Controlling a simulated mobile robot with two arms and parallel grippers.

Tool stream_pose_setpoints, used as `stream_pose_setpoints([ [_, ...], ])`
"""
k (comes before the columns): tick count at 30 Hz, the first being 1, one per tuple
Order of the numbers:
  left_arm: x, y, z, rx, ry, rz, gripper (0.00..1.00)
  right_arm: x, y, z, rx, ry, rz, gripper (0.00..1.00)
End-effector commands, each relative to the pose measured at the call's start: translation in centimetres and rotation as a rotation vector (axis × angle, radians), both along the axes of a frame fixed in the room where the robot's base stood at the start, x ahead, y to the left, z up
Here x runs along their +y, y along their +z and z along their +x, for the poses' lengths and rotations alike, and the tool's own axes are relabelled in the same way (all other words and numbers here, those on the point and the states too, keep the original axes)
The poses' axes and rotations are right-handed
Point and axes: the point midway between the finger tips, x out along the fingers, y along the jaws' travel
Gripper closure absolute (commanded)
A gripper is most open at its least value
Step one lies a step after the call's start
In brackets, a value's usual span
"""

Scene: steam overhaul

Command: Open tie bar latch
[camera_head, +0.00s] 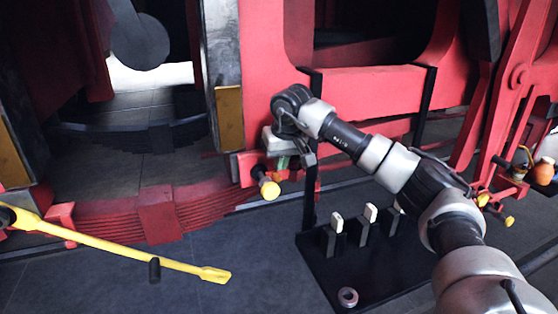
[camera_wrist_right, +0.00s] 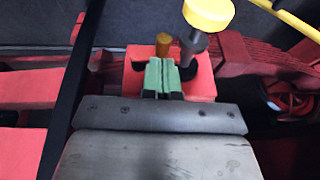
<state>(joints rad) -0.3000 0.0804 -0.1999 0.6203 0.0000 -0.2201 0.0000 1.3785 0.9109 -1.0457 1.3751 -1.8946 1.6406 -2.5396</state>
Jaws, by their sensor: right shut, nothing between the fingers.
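The tie bar latch appears to be the red block (camera_wrist_right: 200,88) with a grey pin capped by a yellow knob (camera_wrist_right: 208,12), though I cannot be sure of it. In the head view this yellow knob (camera_head: 269,188) sticks out low beside the frame's grey post. My right gripper (camera_head: 284,163) is just above and behind the knob. In the right wrist view its green fingertips (camera_wrist_right: 160,76) are together and empty, over the red block and left of the knob's pin. A small brass peg (camera_wrist_right: 163,42) shows just beyond the fingertips. Whether they touch the block is unclear. My left gripper is not in view.
A long yellow bar (camera_head: 120,252) reaches in from the left. A red leaf spring (camera_head: 120,218) lies low behind it. A black stand (camera_head: 370,265) with several upright white-topped pieces is below my right arm, with a metal ring (camera_head: 348,297) on it.

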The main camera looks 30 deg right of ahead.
Motion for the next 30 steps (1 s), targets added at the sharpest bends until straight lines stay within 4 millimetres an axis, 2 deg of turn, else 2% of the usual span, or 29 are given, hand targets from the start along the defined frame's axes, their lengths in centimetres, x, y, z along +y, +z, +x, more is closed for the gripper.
stream_pose_setpoints([
  [6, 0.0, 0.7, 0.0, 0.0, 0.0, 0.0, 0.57, 0.2, -1.4, 0.0, 0.0, 0.0, 0.0, 1.0],
  [18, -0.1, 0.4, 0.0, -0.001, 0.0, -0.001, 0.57, 0.7, -2.0, 0.2, 0.001, 0.003, -0.004, 1.0],
  [24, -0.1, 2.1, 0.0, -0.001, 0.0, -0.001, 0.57, 1.5, -2.2, 0.4, 0.053, 0.006, -0.207, 1.0],
  [30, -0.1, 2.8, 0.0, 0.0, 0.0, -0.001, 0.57, 1.5, -2.7, 0.4, 0.089, 0.001, -0.369, 1.0],
])
